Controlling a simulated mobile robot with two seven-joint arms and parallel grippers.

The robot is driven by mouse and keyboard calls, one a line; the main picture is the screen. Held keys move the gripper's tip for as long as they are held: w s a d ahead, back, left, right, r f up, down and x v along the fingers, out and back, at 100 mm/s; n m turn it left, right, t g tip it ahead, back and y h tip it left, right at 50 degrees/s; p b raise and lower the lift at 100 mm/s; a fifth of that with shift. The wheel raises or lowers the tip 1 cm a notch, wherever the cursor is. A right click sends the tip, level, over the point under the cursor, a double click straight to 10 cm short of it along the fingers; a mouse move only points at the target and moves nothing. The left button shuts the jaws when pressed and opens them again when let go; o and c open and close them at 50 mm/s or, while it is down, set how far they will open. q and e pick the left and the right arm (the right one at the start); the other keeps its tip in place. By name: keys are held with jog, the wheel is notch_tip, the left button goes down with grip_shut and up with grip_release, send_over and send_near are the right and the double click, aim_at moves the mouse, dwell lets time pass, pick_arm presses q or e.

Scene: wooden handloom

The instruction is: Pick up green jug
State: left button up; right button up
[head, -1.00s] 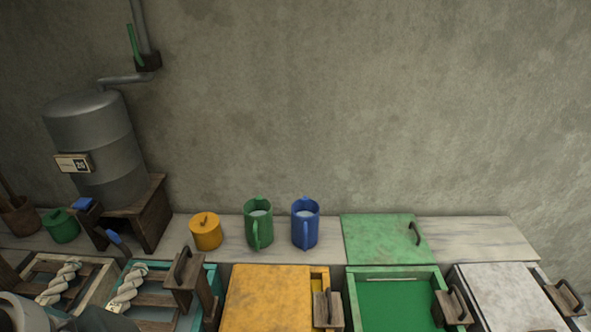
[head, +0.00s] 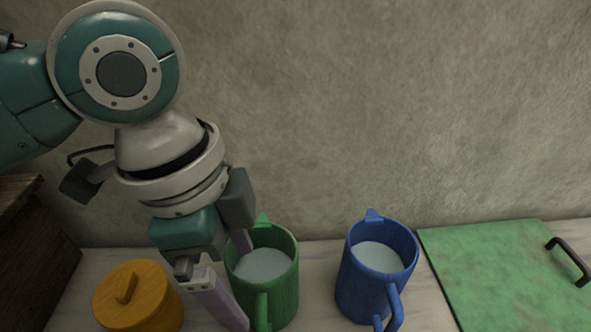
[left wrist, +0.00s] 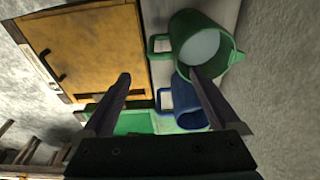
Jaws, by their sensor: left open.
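The green jug (head: 278,290) stands upright on the shelf, holding a pale liquid. Its handle faces the front. My left gripper (head: 240,285) is open at the jug's left side. One finger is in front of the jug's left side; the other reaches the left rim, and I cannot tell if it is inside. In the left wrist view, the jug (left wrist: 222,72) is beyond the gripper (left wrist: 160,76), with the right fingertip overlapping its rim. Its handle shows between the fingers. My right gripper is not in view.
A blue jug (head: 360,285) with pale liquid stands close to the right. A yellow lidded pot (head: 150,300) is at the left. A green panel (head: 500,265) with a dark handle lies further right. The wall is close behind.

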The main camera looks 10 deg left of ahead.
aim_at(259, 311)
pick_arm(q)
jog(key=f, duration=0.4)
jog(key=shift+w+d+f+b, duration=0.1)
jog(key=shift+d+f+b, duration=0.2)
jog(key=shift+f+b, duration=0.05)
jog(key=f, duration=0.3)
jog(key=f+b, duration=0.1)
jog(key=f, duration=0.1)
jog(key=shift+d+f, duration=0.3)
jog(key=shift+d, duration=0.05)
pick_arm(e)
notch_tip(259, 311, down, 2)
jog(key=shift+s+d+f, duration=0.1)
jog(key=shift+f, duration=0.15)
pick_arm(q)
jog(key=shift+c, duration=0.3)
jog(key=shift+w, duration=0.1)
jog(key=c, duration=0.6)
grip_shut()
jog(key=shift+r, duration=0.1)
